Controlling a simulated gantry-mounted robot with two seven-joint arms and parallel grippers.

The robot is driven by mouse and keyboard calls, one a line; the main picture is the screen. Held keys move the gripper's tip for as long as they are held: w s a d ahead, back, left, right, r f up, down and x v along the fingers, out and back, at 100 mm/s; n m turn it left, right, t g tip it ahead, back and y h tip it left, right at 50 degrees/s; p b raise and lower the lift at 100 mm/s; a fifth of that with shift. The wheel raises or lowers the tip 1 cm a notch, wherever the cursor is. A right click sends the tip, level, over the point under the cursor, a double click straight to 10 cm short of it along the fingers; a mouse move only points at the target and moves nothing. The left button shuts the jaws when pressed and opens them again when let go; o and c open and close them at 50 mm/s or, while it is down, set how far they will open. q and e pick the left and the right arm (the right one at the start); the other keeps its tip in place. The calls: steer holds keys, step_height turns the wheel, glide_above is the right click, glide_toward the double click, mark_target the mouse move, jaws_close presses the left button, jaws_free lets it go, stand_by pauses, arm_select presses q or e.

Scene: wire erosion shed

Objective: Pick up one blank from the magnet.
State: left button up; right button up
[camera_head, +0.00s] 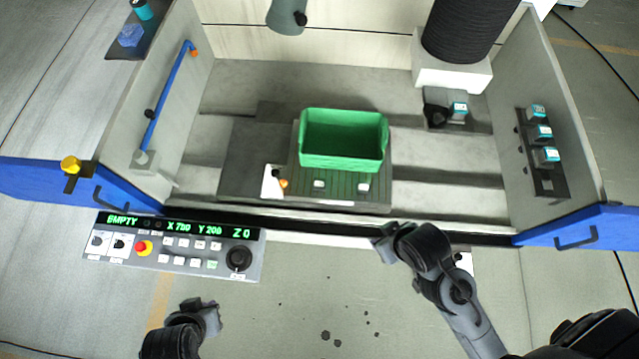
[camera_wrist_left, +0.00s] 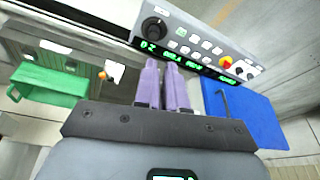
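A dark slotted plate (camera_head: 341,191), which looks like the magnet, lies on the machine bed. Two small pale pieces (camera_head: 319,184) (camera_head: 364,187), possibly blanks, sit apart near its front edge. A green bin (camera_head: 343,164) stands behind them on the plate. My left gripper (camera_head: 212,318) is at the lower left, in front of the machine and clear of the plate. In the left wrist view its purple fingers (camera_wrist_left: 162,82) are together with nothing visible between them. My right gripper (camera_head: 382,240) is near the machine's front edge, right of the plate; its fingers are unclear.
A control panel (camera_head: 172,246) stands at the front left, between my left gripper and the machine. A white piece (camera_head: 271,180) with an orange knob (camera_head: 283,184) lies left of the pale pieces. Grey side walls and blue doors (camera_head: 572,227) flank the opening. The floor in front is open.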

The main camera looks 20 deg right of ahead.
arm_select(q)
steer(key=o, duration=1.2)
